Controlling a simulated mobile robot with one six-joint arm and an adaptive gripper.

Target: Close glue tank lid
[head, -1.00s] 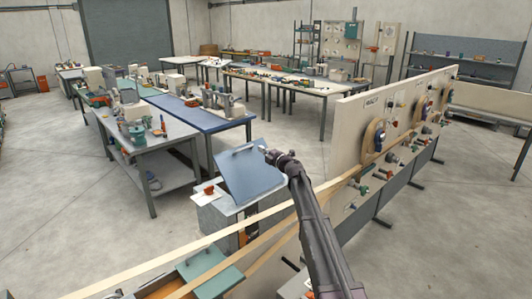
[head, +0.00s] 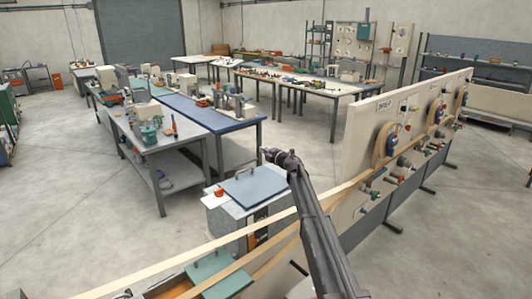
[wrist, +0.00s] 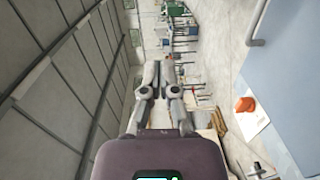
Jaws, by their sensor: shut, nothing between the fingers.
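The glue tank (head: 222,220) is a grey box beside the wooden strips, in the lower middle of the head view. Its blue-grey lid (head: 258,188) lies about flat over the top, with its handle on the upper face. A blue-grey surface that looks like the lid (wrist: 295,75) fills the right side of the wrist view. My gripper (head: 268,153) is above and behind the lid's far right edge, apart from it in the picture. In the wrist view my gripper (wrist: 163,68) has its fingers together and empty.
Long wooden strips (head: 170,262) run past the tank to the winder panel (head: 365,135) on the right. A teal cover (head: 213,268) sits at the near left. An orange item (wrist: 245,104) lies beside the lid. Workbenches stand behind; the floor between is open.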

